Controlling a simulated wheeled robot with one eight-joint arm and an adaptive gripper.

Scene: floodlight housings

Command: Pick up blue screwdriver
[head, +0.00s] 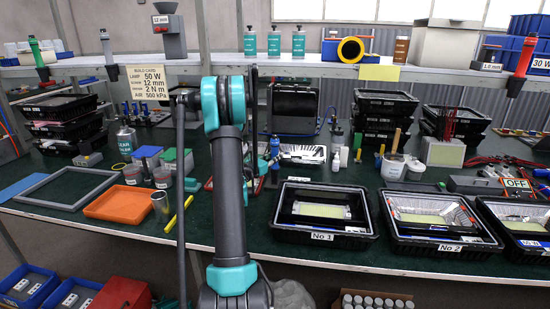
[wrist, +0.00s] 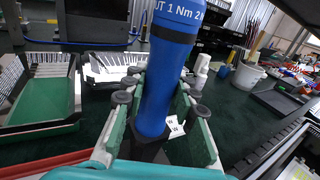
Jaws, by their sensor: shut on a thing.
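The blue screwdriver (wrist: 168,75) stands nearly upright in the wrist view, leaning slightly, with white lettering on its thick blue handle. My gripper (wrist: 157,92) is shut around the handle, with its fingers on both sides of it. In the head view my arm covers part of the gripper, which shows only in small part beside the arm over the middle of the bench.
A white pot (wrist: 245,78) is at the right. In the head view, black housing No 1 (head: 322,238) and housing No 2 (head: 445,247) stand right of my arm; an orange tray (head: 120,205) lies left.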

